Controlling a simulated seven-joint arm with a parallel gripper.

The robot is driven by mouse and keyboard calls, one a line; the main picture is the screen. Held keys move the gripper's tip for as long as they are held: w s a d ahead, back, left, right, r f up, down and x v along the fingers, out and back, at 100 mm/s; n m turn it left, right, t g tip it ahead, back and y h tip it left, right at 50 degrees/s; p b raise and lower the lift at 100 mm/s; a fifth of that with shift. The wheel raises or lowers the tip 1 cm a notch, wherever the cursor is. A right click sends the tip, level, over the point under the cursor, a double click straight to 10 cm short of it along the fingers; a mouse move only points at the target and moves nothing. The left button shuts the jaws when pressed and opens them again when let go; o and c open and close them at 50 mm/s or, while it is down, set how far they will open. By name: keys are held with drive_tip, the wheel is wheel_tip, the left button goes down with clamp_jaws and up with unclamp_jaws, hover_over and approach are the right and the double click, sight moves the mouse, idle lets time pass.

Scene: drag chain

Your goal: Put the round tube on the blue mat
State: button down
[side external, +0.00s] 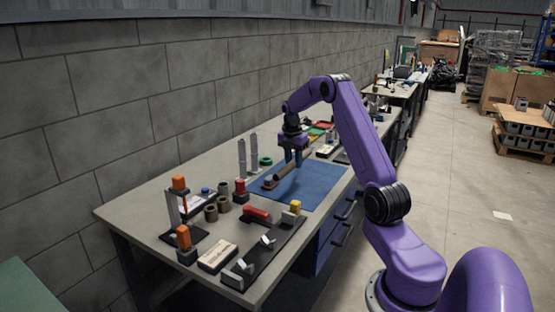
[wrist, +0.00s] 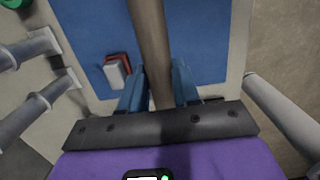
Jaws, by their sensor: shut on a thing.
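The round tube is a long brown-grey rod (side external: 283,172); it also shows in the wrist view (wrist: 151,40), running up from between the jaws and out of the top edge. My gripper (side external: 293,160) has its two blue fingers on either side of the tube and is shut on it. The fingers also show in the wrist view (wrist: 158,82). The blue mat (side external: 318,185) lies flat on the bench and also shows in the wrist view (wrist: 205,40). The tube is over the mat; I cannot tell whether it touches it.
A small red and white block (wrist: 117,72) is left of the tube on the mat. Two upright grey posts (side external: 247,157) and a green ring (side external: 265,161) stand behind the mat. A dark board with clamps (side external: 262,240) lies in front. The mat's right part is clear.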

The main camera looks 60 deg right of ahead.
hover_over(304, 184)
drive_tip(key=f, duration=0.2)
drive_tip(key=shift+s+a+f, duration=0.1)
drive_tip(key=shift+a+f, duration=0.15)
drive_tip(key=shift+f, duration=0.1)
drive_tip(key=shift+f, duration=2.65)
drive_tip(key=shift+f, duration=0.6)
drive_tip(key=c, duration=0.7)
unclamp_jaws()
drive_tip(key=shift+c, duration=0.2)
wheel_tip(304, 184, up, 17)
drive_tip(key=a, duration=0.2)
drive_tip(key=shift+r, duration=0.15)
